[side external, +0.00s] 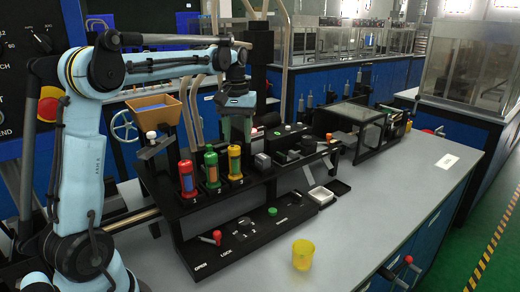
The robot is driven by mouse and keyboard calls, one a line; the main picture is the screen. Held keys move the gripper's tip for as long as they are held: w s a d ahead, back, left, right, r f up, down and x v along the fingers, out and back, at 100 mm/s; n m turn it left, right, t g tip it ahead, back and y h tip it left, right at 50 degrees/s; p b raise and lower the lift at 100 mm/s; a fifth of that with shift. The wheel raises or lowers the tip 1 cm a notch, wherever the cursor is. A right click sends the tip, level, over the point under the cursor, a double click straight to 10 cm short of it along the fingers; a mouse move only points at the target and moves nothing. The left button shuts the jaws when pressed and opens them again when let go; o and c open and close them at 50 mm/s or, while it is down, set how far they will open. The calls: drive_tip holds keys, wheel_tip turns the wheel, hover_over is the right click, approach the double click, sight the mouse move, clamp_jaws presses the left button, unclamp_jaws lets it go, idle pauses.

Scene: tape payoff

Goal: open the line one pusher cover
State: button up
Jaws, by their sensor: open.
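My arm reaches over the black bench fixture (225,213) from the left, and my gripper (245,140) points down above its rear part, just right of the yellow cylinder. My gripper is open, and its fingertips are partly lost against the dark parts behind. A small grey block-like part (262,161) sits on the fixture just right of and below my gripper. A dark box with a clear panel (358,130) stands farther right on the bench. I cannot tell which part is the line one pusher cover, or whether it is open or shut.
Red (187,178), green (211,168) and yellow (235,160) cylinders stand along the fixture. A red-knobbed lever (216,237) is on the front panel by OPEN and LOCK labels.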

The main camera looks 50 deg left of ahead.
wheel_tip(320, 180, up, 11)
idle(0.5)
drive_tip(key=shift+f, duration=0.1)
drive_tip(key=s+d+f+m+t, duration=0.3)
drive_tip(key=s+d+f+m, duration=0.1)
drive_tip(key=d+f, duration=0.4)
drive_tip(key=s+d+f+m+t, duration=0.4)
drive_tip(key=s+d+f, duration=0.3)
drive_tip(key=d, duration=0.3)
drive_tip(key=shift+s+d+f+m, duration=0.25)
drive_tip(key=shift+f+m, duration=0.25)
drive_tip(key=shift+f, duration=0.25)
